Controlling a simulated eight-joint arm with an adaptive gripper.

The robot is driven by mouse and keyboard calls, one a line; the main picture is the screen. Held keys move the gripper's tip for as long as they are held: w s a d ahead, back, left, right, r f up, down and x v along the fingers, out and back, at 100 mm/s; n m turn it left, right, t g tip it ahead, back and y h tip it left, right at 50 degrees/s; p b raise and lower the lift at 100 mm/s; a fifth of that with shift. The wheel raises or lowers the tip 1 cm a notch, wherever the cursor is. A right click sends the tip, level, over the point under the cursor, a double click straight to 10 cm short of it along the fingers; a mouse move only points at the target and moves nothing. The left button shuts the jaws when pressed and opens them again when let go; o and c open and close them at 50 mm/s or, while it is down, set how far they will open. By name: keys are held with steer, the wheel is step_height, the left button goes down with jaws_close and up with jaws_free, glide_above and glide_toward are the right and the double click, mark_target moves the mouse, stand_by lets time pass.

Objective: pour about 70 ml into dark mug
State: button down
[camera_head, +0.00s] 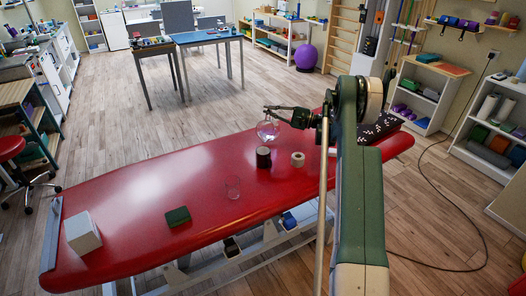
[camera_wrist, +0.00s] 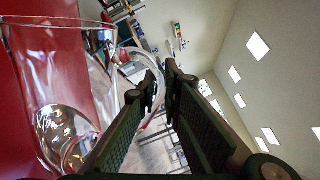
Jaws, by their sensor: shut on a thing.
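My gripper (camera_head: 270,114) is shut on the handle of a clear glass jug (camera_head: 267,132), held above the red treatment table (camera_head: 130,208). In the wrist view the jug (camera_wrist: 70,105) fills the left side, and its curved handle passes between my fingers (camera_wrist: 161,82). Something clear and rounded shows at its lower end; I cannot tell the liquid level. The dark mug (camera_head: 263,158) stands upright on the table just below the jug, apart from it. I cannot see inside the mug. No stream shows between them.
A white roll (camera_head: 298,159) stands just right of the mug. An empty-looking clear glass (camera_head: 232,188) stands to its front left. A green block (camera_head: 178,216) and a white box (camera_head: 82,233) lie farther left. A dark patterned cushion (camera_head: 377,128) is at the right end.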

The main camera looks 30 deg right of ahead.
mark_target(268, 110)
steer(key=shift+s+a+r+n+y+p, duration=0.15)
steer(key=shift+s+a+r+n+p, duration=0.35)
steer(key=shift+r+n, duration=0.2)
steer(key=shift+s+a+r+n+y+p, duration=0.15)
steer(key=shift+s+a+r+n+p, duration=0.25)
steer(key=shift+s+r+n, duration=0.3)
steer(key=shift+s+a+r+n+g, duration=0.25)
steer(key=shift+s+a+r+n, duration=0.15)
steer(key=shift+s+a+n, duration=0.3)
steer(key=shift+s+a+r+n+g, duration=0.25)
steer(key=shift+s+a+r+n, duration=0.1)
steer(key=shift+s+a+n, duration=0.3)
steer(key=shift+s+a+r+n, duration=0.3)
steer(key=shift+s+n, duration=0.2)
steer(key=shift+n, duration=0.05)
steer(key=shift+w+d, duration=0.15)
steer(key=shift+w+d+f+m, duration=0.15)
steer(key=shift+w+d+m, duration=0.15)
steer(key=shift+w+d, duration=0.25)
steer(key=shift+s+a+r+n+b, duration=0.3)
steer(key=shift+s+a+n, duration=0.1)
steer(key=shift+n, duration=0.1)
stand_by(0.6)
steer(key=shift+d, duration=0.1)
